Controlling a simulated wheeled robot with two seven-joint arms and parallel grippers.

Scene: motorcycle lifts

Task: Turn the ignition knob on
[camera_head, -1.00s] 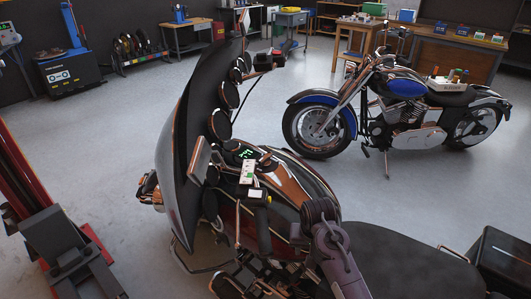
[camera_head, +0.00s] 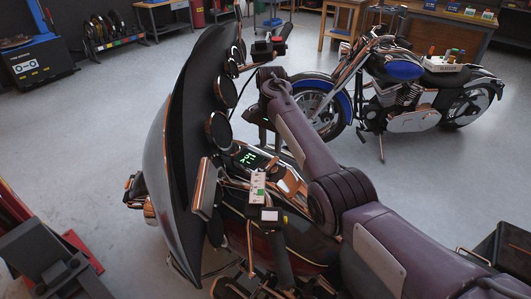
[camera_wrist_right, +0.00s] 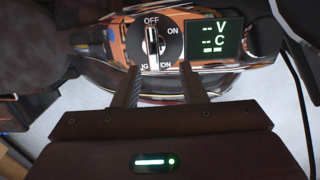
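The ignition knob (camera_wrist_right: 152,47) is a narrow metallic lever on a round black dial in the right wrist view. It stands upright, its upper end towards the OFF label; ON is printed to its right. My right gripper (camera_wrist_right: 159,82) is open, its two fingers just below the dial and spread to either side of the knob, with nothing between them. In the head view my right gripper (camera_head: 268,135) reaches down over the motorcycle's console; the knob cannot be made out clearly there. My left gripper is not in view.
A lit display (camera_wrist_right: 213,38) sits just right of the dial; it also shows in the head view (camera_head: 250,159). The tall dark fairing (camera_head: 185,140) stands to the left, with round gauges along it. A handlebar grip (camera_head: 278,255) is nearer. A blue motorcycle (camera_head: 405,75) stands behind.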

